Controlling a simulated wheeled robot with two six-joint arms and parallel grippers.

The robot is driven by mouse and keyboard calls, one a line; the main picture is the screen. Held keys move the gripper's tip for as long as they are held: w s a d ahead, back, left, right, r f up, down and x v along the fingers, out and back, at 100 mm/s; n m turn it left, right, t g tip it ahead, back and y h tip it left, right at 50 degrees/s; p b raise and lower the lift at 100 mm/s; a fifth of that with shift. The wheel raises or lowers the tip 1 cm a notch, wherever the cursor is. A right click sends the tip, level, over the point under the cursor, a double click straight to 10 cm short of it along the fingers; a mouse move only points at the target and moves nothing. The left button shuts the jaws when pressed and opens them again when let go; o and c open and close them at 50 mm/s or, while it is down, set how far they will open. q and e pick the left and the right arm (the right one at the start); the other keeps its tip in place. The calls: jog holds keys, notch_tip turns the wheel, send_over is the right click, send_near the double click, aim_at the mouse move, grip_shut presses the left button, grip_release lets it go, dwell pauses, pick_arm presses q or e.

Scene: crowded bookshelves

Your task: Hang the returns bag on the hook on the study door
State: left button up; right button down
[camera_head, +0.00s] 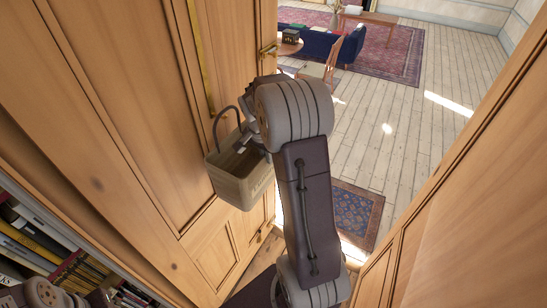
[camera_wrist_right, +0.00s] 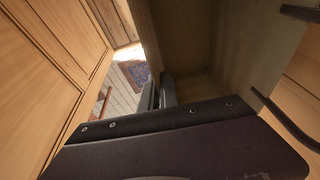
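The returns bag (camera_head: 240,184) is a tan, open-topped box-shaped bag with a dark loop handle that stands up on its left side. My right gripper (camera_head: 252,136) is at the bag's upper rim, partly hidden by my own wrist. In the right wrist view my gripper's fingers (camera_wrist_right: 160,92) are close together at the edge of the bag's wall (camera_wrist_right: 215,45), seemingly pinching it. The bag hangs in the air before the wooden study door (camera_head: 130,110). A brass strip (camera_head: 201,55) runs down the door; its lower end is near the handle, and I cannot make out the hook's shape.
A shelf of books (camera_head: 45,245) stands at lower left, near part of my left arm. A wooden panel (camera_head: 460,230) borders the right. Beyond the doorway are a small patterned rug (camera_head: 357,212), a chair and a blue sofa (camera_head: 320,44), with clear floor between.

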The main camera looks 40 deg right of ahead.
jog(key=shift+w+a+f+b, duration=0.15)
jog(key=shift+w+f+b, duration=0.2)
jog(key=shift+w+f, duration=0.15)
jog(key=shift+w+a+f+b, duration=0.15)
jog(key=shift+w+f+b, duration=0.2)
jog(key=shift+w, duration=0.15)
